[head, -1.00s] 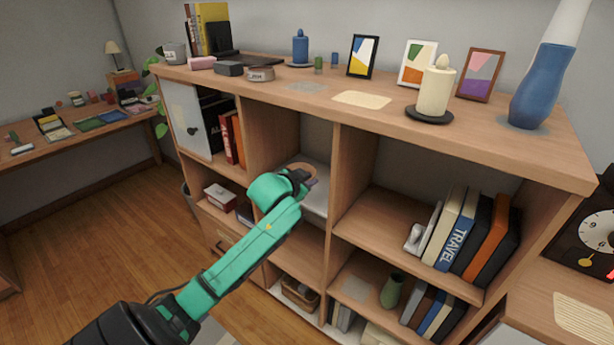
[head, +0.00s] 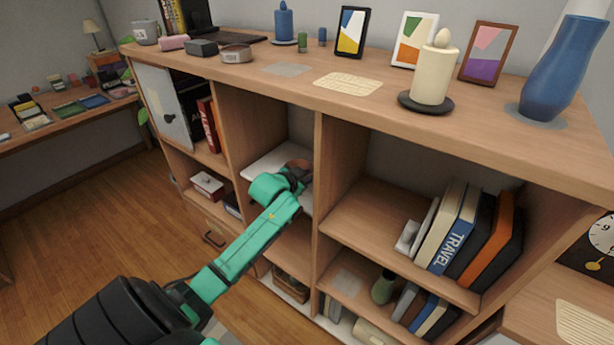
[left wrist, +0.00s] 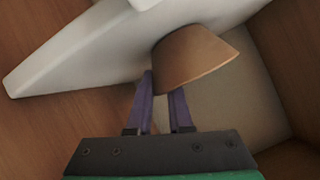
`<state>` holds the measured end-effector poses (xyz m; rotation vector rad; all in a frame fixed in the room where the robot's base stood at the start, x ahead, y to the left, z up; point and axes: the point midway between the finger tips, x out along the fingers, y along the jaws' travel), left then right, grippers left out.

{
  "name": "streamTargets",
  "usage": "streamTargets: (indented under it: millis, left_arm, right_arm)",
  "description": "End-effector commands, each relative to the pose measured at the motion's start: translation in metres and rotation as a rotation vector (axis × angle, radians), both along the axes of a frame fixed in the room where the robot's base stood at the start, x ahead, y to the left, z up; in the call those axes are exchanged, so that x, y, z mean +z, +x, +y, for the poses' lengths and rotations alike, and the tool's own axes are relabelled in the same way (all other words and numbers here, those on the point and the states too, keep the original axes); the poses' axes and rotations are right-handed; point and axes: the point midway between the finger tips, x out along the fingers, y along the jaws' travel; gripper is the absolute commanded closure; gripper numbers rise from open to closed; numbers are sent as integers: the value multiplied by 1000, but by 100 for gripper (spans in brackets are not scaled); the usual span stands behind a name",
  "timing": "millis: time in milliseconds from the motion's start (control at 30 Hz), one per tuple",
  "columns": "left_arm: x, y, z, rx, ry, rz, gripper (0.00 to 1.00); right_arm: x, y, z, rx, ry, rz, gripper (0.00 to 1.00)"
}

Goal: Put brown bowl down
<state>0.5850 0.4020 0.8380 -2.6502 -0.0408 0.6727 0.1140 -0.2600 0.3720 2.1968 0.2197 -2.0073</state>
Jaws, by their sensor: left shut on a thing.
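The brown bowl (head: 300,166) is in the upper middle compartment of the shelf, over a white slab (head: 262,163) and close to the right divider. My left gripper (head: 299,181) reaches into that compartment, and its wrist hides part of the bowl. In the left wrist view, the gripper's two purple fingers (left wrist: 163,90) are shut on the bowl (left wrist: 197,56) at its edge. The white slab (left wrist: 85,52) lies right behind the bowl there. I cannot tell whether the bowl touches the slab. My right gripper is in neither view.
The compartment's right divider (head: 338,160) stands close to my gripper. The shelf top (head: 300,85) above carries a candle (head: 434,75), a blue vase (head: 562,70) and picture frames. Books (head: 465,228) fill part of the right compartment. A green vase (head: 384,287) stands below.

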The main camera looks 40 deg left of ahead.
Motion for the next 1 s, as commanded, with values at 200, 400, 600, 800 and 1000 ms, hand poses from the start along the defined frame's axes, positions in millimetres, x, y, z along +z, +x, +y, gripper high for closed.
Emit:
streamTargets:
  millis: [200,400,600,800,1000]
  left_arm:
    - [-3,0,0,0,0,0,74]
    - [-2,0,0,0,0,1,51]
    - [0,0,0,0,0,0,51]
    - [10,-19,-2,0,1,1,51]
    - [30,-59,-8,0,1,3,51]
  right_arm:
    - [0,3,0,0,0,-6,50]
    - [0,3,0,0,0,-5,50]
    - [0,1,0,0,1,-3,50]
    - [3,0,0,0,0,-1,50]
    - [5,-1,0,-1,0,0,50]
